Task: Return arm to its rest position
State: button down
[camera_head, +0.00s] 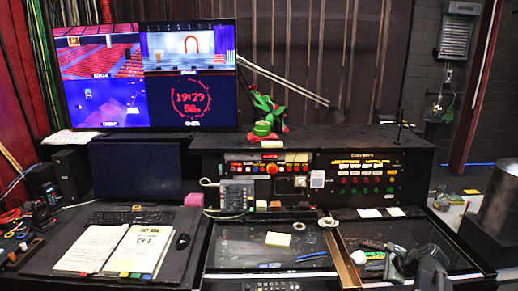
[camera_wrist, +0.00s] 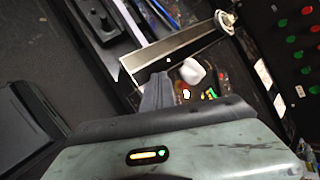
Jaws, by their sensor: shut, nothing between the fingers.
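My gripper shows in the wrist view (camera_wrist: 158,90) with its dark fingers together and nothing held. In the head view, my grey arm and gripper (camera_head: 424,262) are at the lower right, over the right-hand tray (camera_head: 350,237) of the console. The cue panel (camera_head: 365,162) with rows of red and green buttons stands behind that tray. Its buttons also show at the right of the wrist view (camera_wrist: 307,40). My gripper is apart from the buttons. The exact fingertips are hard to make out in the head view.
Pens and tape rolls (camera_head: 357,257) lie in the tray near my gripper. A monitor (camera_head: 150,75), open script pages (camera_head: 140,250) and a keyboard (camera_head: 130,217) are at the left. A metal cylinder (camera_head: 500,215) stands at the right edge.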

jog(key=a+f+n+g, duration=0.25)
jog(key=a+n, duration=0.25)
jog(key=a, duration=1)
jog(key=a+f+n+g, duration=0.25)
jog(key=a+n, duration=0.35)
jog(key=a, duration=0.8)
jog(key=s+a+f+n+g+h, duration=0.1)
jog(key=s+a+n+g+h, duration=0.1)
jog(key=s+a+n, duration=0.25)
jog(key=s+d+n, duration=0.1)
jog(key=n, duration=0.1)
jog(key=s+d+n+h, duration=0.1)
jog(key=d+n, duration=0.1)
jog(key=s+d+n+g, duration=0.1)
jog(key=n, duration=0.1)
jog(key=shift+s+d+f+h, duration=0.3)
jog(key=shift+f+h, duration=0.1)
